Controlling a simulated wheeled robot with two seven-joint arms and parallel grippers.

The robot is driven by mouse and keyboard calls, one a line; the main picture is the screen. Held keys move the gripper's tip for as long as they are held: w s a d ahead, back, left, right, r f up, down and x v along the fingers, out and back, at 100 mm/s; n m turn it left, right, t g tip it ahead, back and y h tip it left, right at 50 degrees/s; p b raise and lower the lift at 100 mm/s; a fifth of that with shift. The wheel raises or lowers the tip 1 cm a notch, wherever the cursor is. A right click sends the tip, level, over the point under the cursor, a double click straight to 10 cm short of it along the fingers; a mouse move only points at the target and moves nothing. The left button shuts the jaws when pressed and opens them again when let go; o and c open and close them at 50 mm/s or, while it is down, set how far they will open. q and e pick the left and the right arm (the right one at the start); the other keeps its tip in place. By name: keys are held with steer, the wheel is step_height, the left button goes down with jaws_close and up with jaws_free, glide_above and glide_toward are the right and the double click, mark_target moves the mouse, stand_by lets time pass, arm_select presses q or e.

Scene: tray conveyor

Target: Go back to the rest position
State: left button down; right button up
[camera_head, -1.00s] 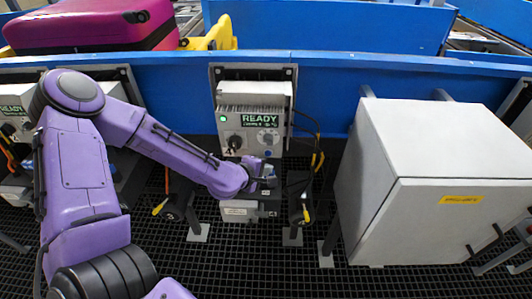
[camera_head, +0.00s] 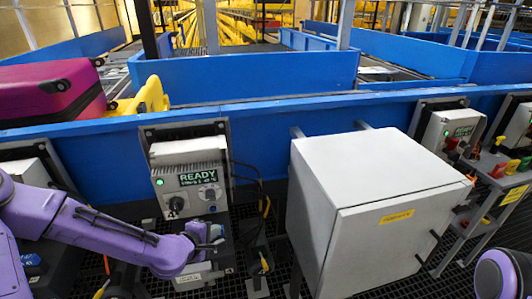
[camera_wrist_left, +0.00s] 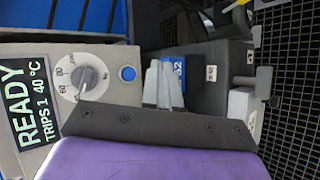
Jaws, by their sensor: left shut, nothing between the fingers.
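My left gripper (camera_head: 208,236) is shut and empty. It is just in front of and below the grey control box (camera_head: 190,176), which has a lit READY display, a green light and dials. In the left wrist view the shut fingers (camera_wrist_left: 164,84) show in front of a dark unit with a blue label, right of the box's dial (camera_wrist_left: 88,80) and blue button (camera_wrist_left: 127,73). I cannot tell whether the fingertips touch anything. A purple part of my right arm (camera_head: 503,275) shows at the lower right; its gripper is out of view.
A large white cabinet (camera_head: 385,245) stands right of the control box. The blue conveyor wall (camera_head: 270,118) runs behind. A magenta suitcase (camera_head: 50,90) and a yellow item (camera_head: 142,100) are at the left. A cart (camera_head: 490,190) with coloured items is at the far right.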

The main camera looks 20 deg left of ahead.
arm_select(q)
steer(key=s+f+m+g+y, duration=0.1)
steer(key=s+f+m, duration=0.3)
steer(key=s, duration=0.5)
steer(key=s+f+m+g+y, duration=0.1)
steer(key=s+f+m+g, duration=0.3)
steer(key=s+f, duration=0.5)
steer(key=s+f+m+g+y, duration=0.2)
steer(key=s+f, duration=0.4)
steer(key=s, duration=0.4)
steer(key=shift+s+d+f+m+g, duration=0.15)
steer(key=shift+d+m+g, duration=0.1)
steer(key=shift+m+g, duration=0.6)
